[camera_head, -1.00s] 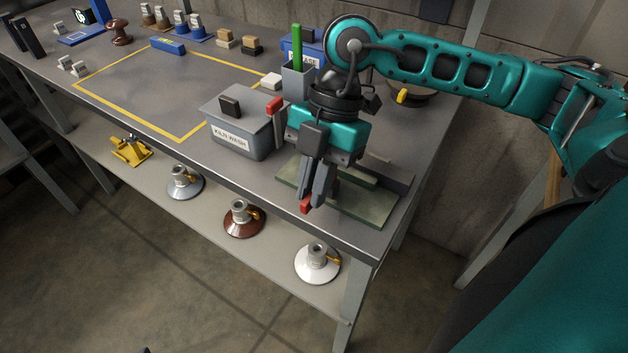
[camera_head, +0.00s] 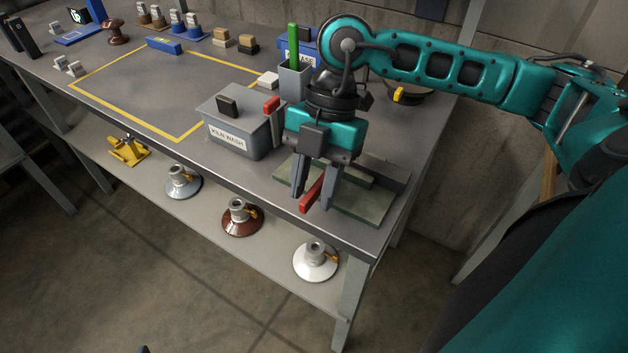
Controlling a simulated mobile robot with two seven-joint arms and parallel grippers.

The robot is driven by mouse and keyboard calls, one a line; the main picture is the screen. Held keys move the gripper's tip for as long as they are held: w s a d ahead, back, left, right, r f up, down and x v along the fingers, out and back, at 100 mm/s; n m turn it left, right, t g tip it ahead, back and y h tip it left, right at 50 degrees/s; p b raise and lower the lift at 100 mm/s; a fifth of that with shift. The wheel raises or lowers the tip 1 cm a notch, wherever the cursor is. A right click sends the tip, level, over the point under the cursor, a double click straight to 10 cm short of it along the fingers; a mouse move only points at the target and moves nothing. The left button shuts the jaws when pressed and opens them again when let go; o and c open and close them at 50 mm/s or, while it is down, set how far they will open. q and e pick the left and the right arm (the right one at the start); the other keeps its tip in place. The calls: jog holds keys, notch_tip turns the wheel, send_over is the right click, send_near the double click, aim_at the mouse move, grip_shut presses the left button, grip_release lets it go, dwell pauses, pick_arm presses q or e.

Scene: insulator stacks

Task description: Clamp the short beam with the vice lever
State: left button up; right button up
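A red lever (camera_head: 310,196) points toward the table's front edge at the near corner. It belongs to what looks like the vice, with a grey-green base plate (camera_head: 366,208). A pale green bar (camera_head: 357,177) lies across this plate, partly hidden behind my gripper; I cannot tell whether it is the short beam. A dark grey block (camera_head: 387,172) is beside it at the right. My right gripper (camera_head: 312,199) points down and is open, with one finger on each side of the red lever. Whether a finger touches the lever is unclear. My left gripper is out of view.
A grey lidded box (camera_head: 233,137) labelled KILN WASH stands close left of the gripper. A grey holder (camera_head: 293,80) with a green stick is behind. The yellow-outlined area (camera_head: 150,90) is mostly clear. Insulators (camera_head: 316,262) stand on the lower shelf.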

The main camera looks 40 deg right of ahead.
jog(key=shift+w+d+r, duration=0.1)
jog(key=shift+d+r, duration=0.05)
jog(key=shift+r, duration=0.2)
pick_arm(q)
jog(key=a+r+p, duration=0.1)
jog(key=p, duration=0.1)
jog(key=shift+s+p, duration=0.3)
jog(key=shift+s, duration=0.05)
pick_arm(e)
jog(key=v, duration=1.2)
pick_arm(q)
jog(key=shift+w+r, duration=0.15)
